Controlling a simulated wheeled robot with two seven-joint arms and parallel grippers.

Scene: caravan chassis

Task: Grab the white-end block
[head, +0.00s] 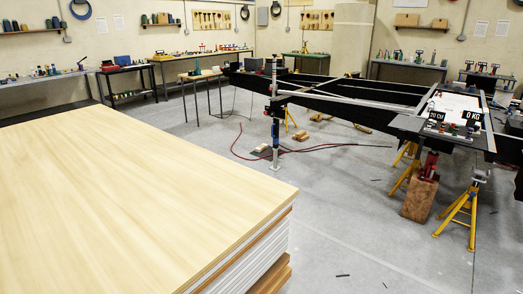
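Neither of my grippers shows in the head view. I cannot make out a block with a clearly white end. Small wooden blocks lie on the grey floor under the chassis, one (301,136) near the middle and another (318,117) just behind it. A larger upright wooden block (419,199) stands on the floor at the right, under a red jack (429,167). All of these look brown, and the small ones are too far away to tell the colour of their ends.
A large stack of pale panels (120,190) fills the left foreground. The black caravan chassis (350,112) stands on yellow stands (461,215) at the right. Red and dark hoses (243,152) lie on the floor. Workbenches (125,82) line the walls. Floor (345,225) between stack and chassis is mostly clear.

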